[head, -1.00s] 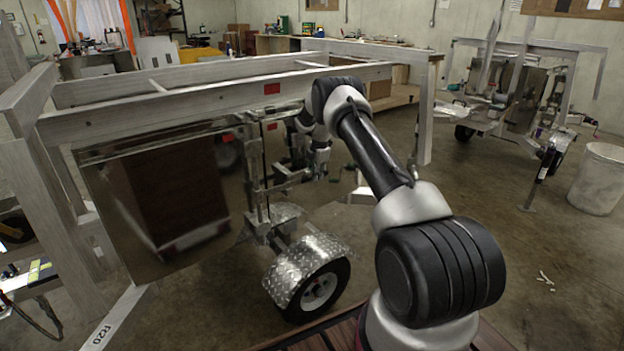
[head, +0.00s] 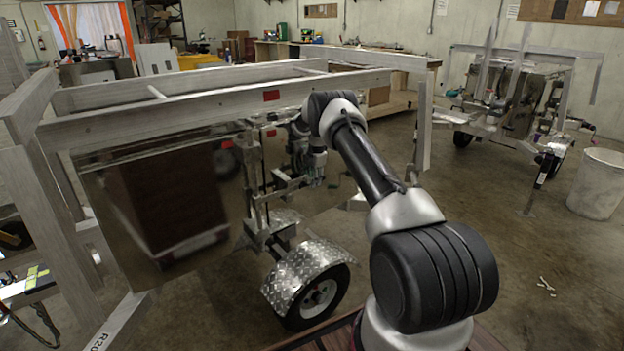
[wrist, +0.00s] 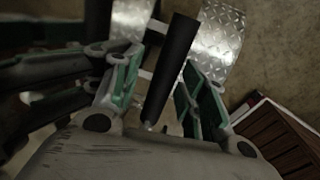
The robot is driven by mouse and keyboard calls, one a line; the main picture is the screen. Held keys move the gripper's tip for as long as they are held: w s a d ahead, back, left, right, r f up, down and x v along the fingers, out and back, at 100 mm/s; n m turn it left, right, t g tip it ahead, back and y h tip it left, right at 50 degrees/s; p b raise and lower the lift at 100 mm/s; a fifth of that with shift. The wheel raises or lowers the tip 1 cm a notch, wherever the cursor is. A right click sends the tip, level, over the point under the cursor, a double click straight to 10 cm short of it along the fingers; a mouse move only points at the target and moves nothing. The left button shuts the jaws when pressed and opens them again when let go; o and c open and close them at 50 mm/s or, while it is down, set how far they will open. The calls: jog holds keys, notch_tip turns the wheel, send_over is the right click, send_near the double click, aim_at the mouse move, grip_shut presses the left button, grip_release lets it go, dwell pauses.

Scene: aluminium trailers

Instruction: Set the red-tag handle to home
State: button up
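A black bar-shaped handle (wrist: 172,68) runs between the fingers of my gripper (wrist: 160,92) in the wrist view. The green-padded fingers are apart, one on each side of it, with a gap visible at least on the left. Whether either pad touches it is unclear. In the head view my gripper (head: 316,178) is small, beside the metal latch frame of the near trailer (head: 215,107). A red tag (head: 271,96) is on the trailer's beam, and a smaller red patch (head: 271,133) shows below it. The handle cannot be picked out in the head view.
A diamond-plate fender (head: 300,268) over a wheel (head: 318,306) stands below my gripper. A mirror-like panel (head: 165,200) hangs to the left. A second trailer (head: 520,95) and a white bin (head: 600,180) stand at right. The floor between is mostly clear.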

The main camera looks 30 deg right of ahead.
notch_tip(320, 180, up, 12)
jog(key=s, duration=0.2)
jog(key=shift+s+d+f, duration=0.15)
jog(key=shift+d, duration=0.05)
dwell(0.5)
